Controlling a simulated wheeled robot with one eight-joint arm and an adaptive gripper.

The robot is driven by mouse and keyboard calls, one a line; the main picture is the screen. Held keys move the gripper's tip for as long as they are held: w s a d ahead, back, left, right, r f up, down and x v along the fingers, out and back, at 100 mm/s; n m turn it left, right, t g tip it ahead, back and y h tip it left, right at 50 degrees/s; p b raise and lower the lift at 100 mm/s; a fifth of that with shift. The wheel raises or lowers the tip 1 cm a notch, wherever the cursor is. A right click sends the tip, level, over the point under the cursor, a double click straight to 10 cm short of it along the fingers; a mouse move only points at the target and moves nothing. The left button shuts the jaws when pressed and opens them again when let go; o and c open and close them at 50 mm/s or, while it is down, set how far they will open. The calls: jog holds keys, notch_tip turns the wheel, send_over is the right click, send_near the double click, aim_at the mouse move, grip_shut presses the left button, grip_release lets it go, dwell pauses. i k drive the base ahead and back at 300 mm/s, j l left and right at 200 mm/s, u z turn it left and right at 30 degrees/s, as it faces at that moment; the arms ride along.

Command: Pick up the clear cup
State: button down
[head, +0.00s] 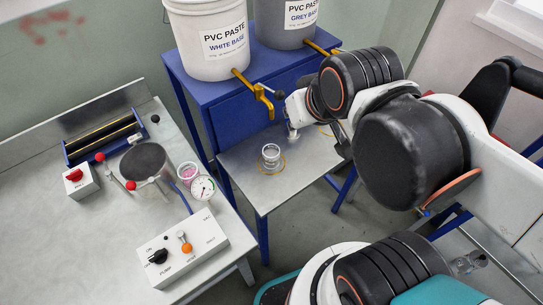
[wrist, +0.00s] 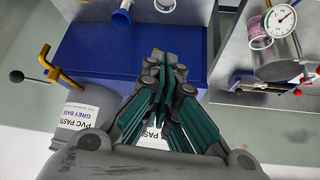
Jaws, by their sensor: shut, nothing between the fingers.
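A small clear cup (head: 271,156) stands upright on the grey shelf (head: 240,190) below the taps, inside a yellow ring mark in the head view. Its contents are too small to make out.
A white paste bucket (head: 208,40) and a grey one (head: 288,22) stand on a blue stand with yellow taps (head: 262,98). The left bench holds a pink-filled cup (head: 187,171), a gauge (head: 203,188) and a control box (head: 180,250). The shelf's front left is bare.

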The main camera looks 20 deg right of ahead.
aim_at(270, 152)
jog(key=k+l, duration=1)
